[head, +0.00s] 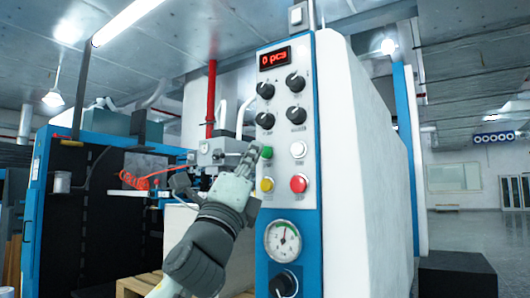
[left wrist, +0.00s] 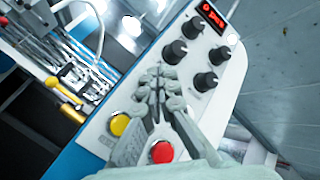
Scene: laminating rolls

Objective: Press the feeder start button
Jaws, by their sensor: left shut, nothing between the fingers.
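The tall control panel (head: 283,120) has a green button (head: 267,152), a white button (head: 298,149), a yellow button (head: 267,184) and a red button (head: 299,183). Their labels are too small to read. My left gripper (head: 253,151) is shut and empty, its fingertips just left of the green button in the head view. Whether they touch it, I cannot tell. In the left wrist view my fingers (left wrist: 160,78) point at the panel between the knobs and the yellow (left wrist: 119,124) and red (left wrist: 162,152) buttons. The green button is hidden there. My right gripper is not in view.
Several black knobs (head: 295,82) sit above the buttons, under a red display (head: 274,58) reading "0 pcs". A pressure gauge (head: 283,240) and a large knob (head: 284,284) are below. A blue-framed machine (head: 90,190) with a coiled orange hose (head: 135,180) stands to the left.

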